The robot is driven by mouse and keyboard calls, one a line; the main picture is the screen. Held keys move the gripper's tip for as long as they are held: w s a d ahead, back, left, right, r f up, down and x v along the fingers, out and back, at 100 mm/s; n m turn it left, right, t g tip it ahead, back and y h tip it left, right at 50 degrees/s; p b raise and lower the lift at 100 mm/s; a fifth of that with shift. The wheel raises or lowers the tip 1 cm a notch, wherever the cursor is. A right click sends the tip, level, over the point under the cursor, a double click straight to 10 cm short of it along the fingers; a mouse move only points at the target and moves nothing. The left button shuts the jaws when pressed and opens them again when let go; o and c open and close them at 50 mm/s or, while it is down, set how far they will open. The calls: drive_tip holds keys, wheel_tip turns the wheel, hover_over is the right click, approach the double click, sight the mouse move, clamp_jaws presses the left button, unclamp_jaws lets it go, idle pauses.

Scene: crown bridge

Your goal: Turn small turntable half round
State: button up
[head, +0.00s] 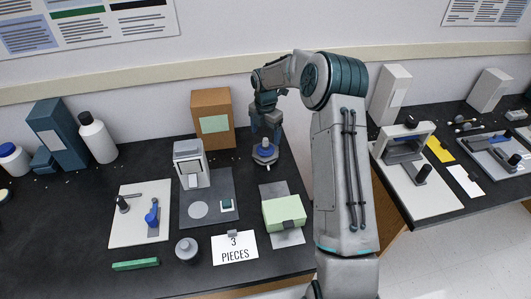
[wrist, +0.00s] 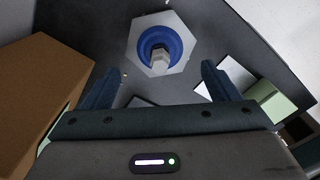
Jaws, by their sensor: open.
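The small turntable (head: 265,155) stands on the dark bench to the right of the brown box. It has a grey, hexagonal base and a blue round part with a pale knob in the middle. The wrist view shows the turntable (wrist: 133,50) from above, ahead of my fingers. My gripper (head: 267,127) is right over it in the head view, pointing down. The two dark fingers of my gripper (wrist: 158,82) are apart, with nothing between them. The head view does not show clearly whether the fingers touch the turntable.
The brown box (head: 212,118) stands close on the left and also fills the left of the wrist view (wrist: 38,90). A green block (head: 284,212) lies in front on a grey plate. A grey device (head: 190,160) stands left. The wall is close behind.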

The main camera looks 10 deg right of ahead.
sight(265, 139)
drive_tip(key=shift+r+p, duration=1.15)
drive_tip(key=shift+r, duration=0.9)
drive_tip(key=shift+s+r, duration=0.1)
drive_tip(key=shift+r, duration=0.1)
drive_tip(key=s+r+m+t+h, duration=0.1)
drive_tip(key=s+r+m+t, duration=0.1)
drive_tip(key=s+r+m, duration=1.25)
drive_tip(key=s+r+m+t, duration=0.1)
drive_tip(key=s+m, duration=0.4)
drive_tip(key=s, duration=0.6)
drive_tip(key=s+r+m+y, duration=0.1)
drive_tip(key=s+m, duration=0.5)
drive_tip(key=s, duration=0.6)
drive_tip(key=shift+s+r+t+b, duration=0.2)
drive_tip(key=shift+r+t+b, duration=0.15)
drive_tip(key=shift+r, duration=0.4)
drive_tip(key=shift+w, duration=0.1)
